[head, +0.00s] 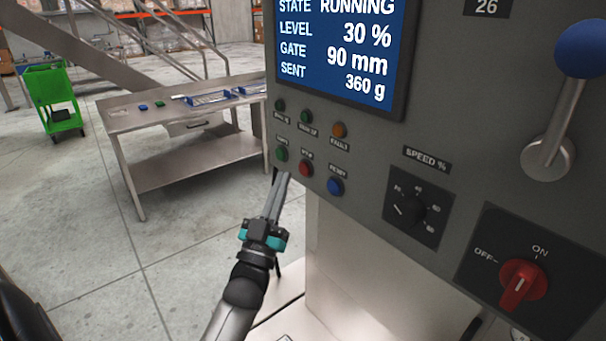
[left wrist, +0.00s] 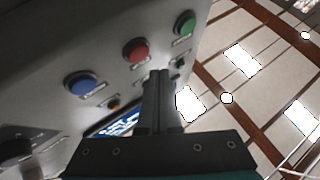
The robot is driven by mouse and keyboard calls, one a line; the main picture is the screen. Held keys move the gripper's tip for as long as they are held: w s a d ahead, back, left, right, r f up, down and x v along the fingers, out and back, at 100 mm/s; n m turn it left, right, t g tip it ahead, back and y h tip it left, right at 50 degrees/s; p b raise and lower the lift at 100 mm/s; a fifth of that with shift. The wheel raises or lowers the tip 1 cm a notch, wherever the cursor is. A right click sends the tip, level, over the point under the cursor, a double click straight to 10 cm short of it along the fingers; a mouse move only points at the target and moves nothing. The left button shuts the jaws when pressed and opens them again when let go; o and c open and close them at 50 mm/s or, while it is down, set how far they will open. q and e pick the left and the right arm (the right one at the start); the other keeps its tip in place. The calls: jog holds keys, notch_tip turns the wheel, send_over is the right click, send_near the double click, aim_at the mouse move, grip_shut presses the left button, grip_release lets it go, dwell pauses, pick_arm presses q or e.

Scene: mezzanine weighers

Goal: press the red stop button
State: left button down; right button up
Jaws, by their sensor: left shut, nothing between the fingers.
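The red stop button (head: 305,169) sits in the lower button row on the grey control panel, between a green button (head: 281,153) and a blue button (head: 335,187). In the left wrist view the red button (left wrist: 136,50) is just beyond and left of the fingertips. My left gripper (head: 284,176) is shut and empty, its tips just below and left of the red button in the head view. The left wrist view shows its closed fingers (left wrist: 159,75) side by side. A gap between tips and button seems to remain, its depth unclear. My right gripper is not in view.
The panel's screen (head: 340,45) reads RUNNING. Three small lamps (head: 308,116) are above the buttons. A speed dial (head: 410,210), a red OFF/ON switch (head: 523,283) and a blue-knobbed lever (head: 567,110) are to the right. A steel table (head: 190,150) stands behind on the left.

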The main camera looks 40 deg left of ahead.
aim_at(300, 163)
pick_arm(q)
jog(key=shift+w+d, duration=0.25)
jog(key=shift+w, duration=0.5)
jog(key=shift+w, duration=0.1)
dwell(1.5)
jog(key=shift+w+d, duration=0.1)
jog(key=shift+w, duration=0.2)
jog(key=shift+w+d+b, duration=0.15)
jog(key=shift+w+b, duration=0.2)
jog(key=shift+w, duration=0.05)
dwell(0.6)
jog(key=shift+s, duration=0.1)
jog(key=shift+s+a+p, duration=0.25)
jog(key=shift+s+p, duration=0.15)
jog(key=shift+s, duration=0.3)
